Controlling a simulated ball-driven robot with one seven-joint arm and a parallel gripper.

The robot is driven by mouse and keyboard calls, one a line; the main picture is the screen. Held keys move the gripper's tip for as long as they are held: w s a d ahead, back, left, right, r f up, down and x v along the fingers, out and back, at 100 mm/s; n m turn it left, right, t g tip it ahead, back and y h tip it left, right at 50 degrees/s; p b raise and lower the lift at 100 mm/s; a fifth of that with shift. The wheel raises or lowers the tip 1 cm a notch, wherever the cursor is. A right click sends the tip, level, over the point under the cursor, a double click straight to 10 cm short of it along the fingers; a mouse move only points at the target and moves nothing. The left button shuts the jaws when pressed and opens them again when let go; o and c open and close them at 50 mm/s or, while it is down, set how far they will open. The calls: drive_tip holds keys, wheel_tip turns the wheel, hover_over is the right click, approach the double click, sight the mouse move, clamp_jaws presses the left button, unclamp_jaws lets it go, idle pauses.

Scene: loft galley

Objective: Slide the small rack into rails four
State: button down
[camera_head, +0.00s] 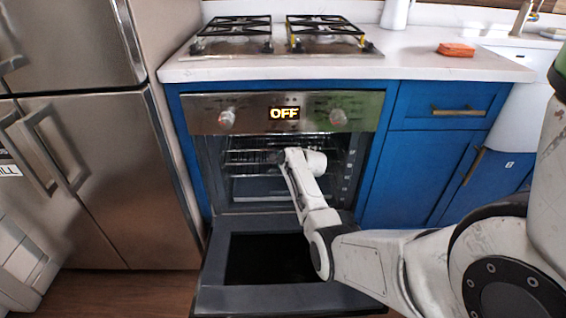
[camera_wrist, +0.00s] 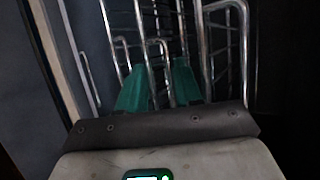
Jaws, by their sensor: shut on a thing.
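The oven (camera_head: 250,112) is open with its door (camera_head: 215,285) folded down. My arm reaches into the cavity, and my gripper is hidden in the head view. In the wrist view my gripper (camera_wrist: 160,82) has two teal fingers closed around a chrome wire part of the small rack (camera_wrist: 160,43). More chrome wires and loops show beyond and beside the fingers, and I cannot tell which belong to the held rack. Wire racks (camera_head: 240,156) show inside the cavity in the head view. Small marks run down the right inner frame, too small to read.
A flat dark tray or panel (camera_head: 262,188) lies low in the oven. A steel fridge (camera_head: 110,150) stands close on the left, and blue cabinets (camera_head: 420,155) on the right. The stove (camera_head: 280,35) and an orange sponge (camera_head: 456,49) are on the counter above.

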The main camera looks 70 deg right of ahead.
drive_tip(key=c, duration=0.7)
unclamp_jaws()
drive_tip(key=shift+r, duration=0.15)
drive_tip(key=p+v, duration=0.5)
drive_tip(key=v, duration=0.5)
drive_tip(key=shift+s+a, duration=0.25)
drive_tip(key=shift+s, duration=0.1)
drive_tip(key=shift+a, duration=0.1)
